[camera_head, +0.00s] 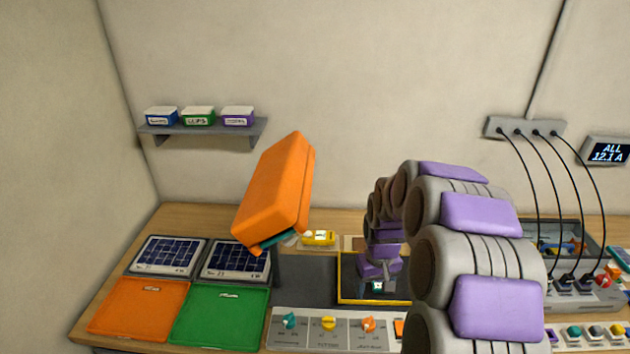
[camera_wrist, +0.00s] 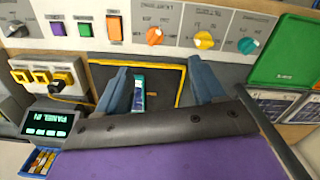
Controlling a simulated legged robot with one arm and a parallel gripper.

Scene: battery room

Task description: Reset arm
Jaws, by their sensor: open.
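My gripper (camera_wrist: 158,90) shows in the wrist view with its two blue fingers spread wide apart. A teal item with a dark end (camera_wrist: 139,90) lies between the fingers in the picture, on a dark yellow-edged pad (camera_wrist: 178,84). The fingers do not close on it, and I cannot tell the height above it. In the head view my grey arm with purple pads curves down to the desk, and its far end hangs over the yellow-edged pad (camera_head: 345,296). The fingertips are hard to make out there.
A knob panel (camera_head: 300,333) runs along the desk front. Orange (camera_head: 140,307) and green (camera_head: 220,315) trays and solar panels lie left. A large orange block (camera_head: 275,188) appears above the desk; its support is unclear. A cabled unit stands right. A shelf (camera_head: 203,130) holds small boxes.

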